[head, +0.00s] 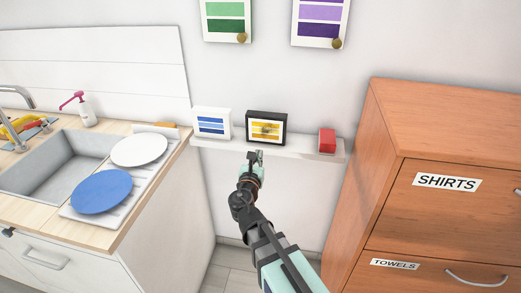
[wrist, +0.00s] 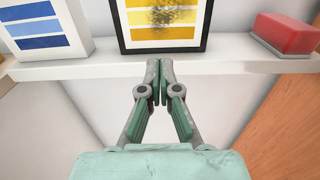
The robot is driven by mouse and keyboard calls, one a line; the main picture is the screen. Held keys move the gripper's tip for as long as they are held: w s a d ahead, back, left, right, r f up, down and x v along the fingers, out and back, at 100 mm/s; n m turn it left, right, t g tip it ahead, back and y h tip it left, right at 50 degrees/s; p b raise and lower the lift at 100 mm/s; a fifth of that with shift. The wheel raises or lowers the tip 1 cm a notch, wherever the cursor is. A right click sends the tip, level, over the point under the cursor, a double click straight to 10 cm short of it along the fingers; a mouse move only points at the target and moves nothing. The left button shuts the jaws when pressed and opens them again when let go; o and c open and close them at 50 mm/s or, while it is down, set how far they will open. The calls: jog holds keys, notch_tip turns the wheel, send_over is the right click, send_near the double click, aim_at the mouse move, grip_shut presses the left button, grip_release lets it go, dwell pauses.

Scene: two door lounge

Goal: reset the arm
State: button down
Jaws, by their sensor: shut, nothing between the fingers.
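My gripper (wrist: 160,82) is shut and empty in the wrist view, its fingertips together just in front of the front edge of a white wall shelf (wrist: 90,69). In the head view my gripper (head: 255,156) shows at the end of my outstretched arm, below the black-framed picture. The black-framed picture (head: 267,128) with yellow bars and a dark smudge stands on the shelf. It fills the top middle of the wrist view (wrist: 165,22). I cannot tell whether the fingertips touch the shelf.
A white-framed blue picture (head: 211,124) and a red block (head: 327,141) flank the black frame on the shelf. A wooden drawer cabinet (head: 440,150) stands right. A counter with a sink (head: 55,170), a blue plate (head: 101,191) and a white plate (head: 139,149) is left.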

jog(key=shift+s+a, duration=0.15)
jog(key=shift+s, duration=1)
jog(key=shift+s+a, duration=0.15)
jog(key=shift+s, duration=1)
jog(key=s+d+f+m+g+h, duration=0.1)
jog(key=s+d+f+m+g, duration=0.35)
jog(key=f+m, duration=0.5)
jog(key=s+d+f+m+g+h, duration=0.1)
jog(key=s+d+f+m+g, duration=0.4)
jog(key=f, duration=0.7)
jog(key=s+d+f+m+g+h, duration=0.1)
jog(key=s+d+f+m+g, duration=0.35)
jog(key=f+m, duration=0.55)
jog(key=s+d+f+m+g+y, duration=0.1)
jog(key=s+d+f+m+g, duration=0.2)
jog(key=s+f, duration=0.4)
jog(key=s+d+f+m+g+y, duration=0.2)
jog(key=s+f, duration=0.5)
jog(key=s, duration=0.6)
jog(key=s+d+f+m+g+y, duration=0.2)
jog(key=s+d+f+m+g, duration=0.2)
jog(key=s, duration=0.7)
notch_tip(320, 180, down, 3)
jog(key=shift+d+r+m+g, duration=0.1)
jog(key=shift+d+m+g, duration=0.15)
jog(key=shift+m+g, duration=0.45)
